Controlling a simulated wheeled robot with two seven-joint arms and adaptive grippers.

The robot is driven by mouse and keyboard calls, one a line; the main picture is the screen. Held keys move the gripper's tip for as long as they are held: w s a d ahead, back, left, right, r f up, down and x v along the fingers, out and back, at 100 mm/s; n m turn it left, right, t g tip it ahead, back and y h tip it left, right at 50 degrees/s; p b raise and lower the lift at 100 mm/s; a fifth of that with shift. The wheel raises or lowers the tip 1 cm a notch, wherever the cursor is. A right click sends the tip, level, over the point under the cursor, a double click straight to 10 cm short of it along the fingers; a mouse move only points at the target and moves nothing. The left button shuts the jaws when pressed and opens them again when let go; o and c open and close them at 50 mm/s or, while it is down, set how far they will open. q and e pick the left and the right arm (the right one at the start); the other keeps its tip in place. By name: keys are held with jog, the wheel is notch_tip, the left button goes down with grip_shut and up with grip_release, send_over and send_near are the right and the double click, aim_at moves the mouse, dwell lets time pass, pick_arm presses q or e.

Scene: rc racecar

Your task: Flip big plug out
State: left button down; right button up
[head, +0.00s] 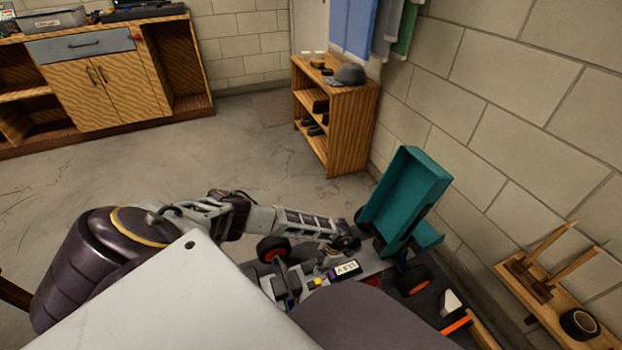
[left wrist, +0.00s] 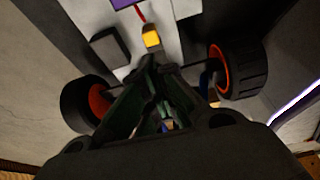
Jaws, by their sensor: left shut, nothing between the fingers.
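The RC car lies low in the head view, partly hidden by my own body. A small yellow block (head: 318,282), perhaps a plug, sits on it beside a white-labelled battery (head: 345,269). In the left wrist view the yellow block (left wrist: 151,38) has a red wire running up towards a purple part (left wrist: 124,3). A dark block (left wrist: 111,46) stands left of it. My left gripper (left wrist: 160,75) is shut and empty, its tips just below the yellow block in the picture. I cannot tell whether they touch it. My right gripper is not in view.
Black wheels with red rims flank my left gripper (left wrist: 88,103). A wooden shelf (head: 335,115) stands by the wall, and a wooden rack with tape (head: 580,323) is at lower right. The floor behind is clear.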

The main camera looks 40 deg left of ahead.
aim_at(311, 287)
pick_arm(q)
jog(key=shift+s+a+r+g, duration=0.2)
jog(key=shift+s+a+g, duration=0.1)
jog(key=shift+s, duration=0.25)
jog(key=shift+f, duration=0.15)
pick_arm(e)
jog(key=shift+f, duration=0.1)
pick_arm(q)
jog(key=shift+b+x, duration=0.8)
jog(key=shift+x, duration=0.75)
jog(key=b+x, duration=0.1)
jog(key=x, duration=0.1)
jog(key=shift+s+a+f, duration=0.1)
jog(key=shift+a+f, duration=0.05)
jog(key=shift+f, duration=0.1)
jog(key=shift+b+x, duration=1.05)
jog(key=shift+x, duration=1)
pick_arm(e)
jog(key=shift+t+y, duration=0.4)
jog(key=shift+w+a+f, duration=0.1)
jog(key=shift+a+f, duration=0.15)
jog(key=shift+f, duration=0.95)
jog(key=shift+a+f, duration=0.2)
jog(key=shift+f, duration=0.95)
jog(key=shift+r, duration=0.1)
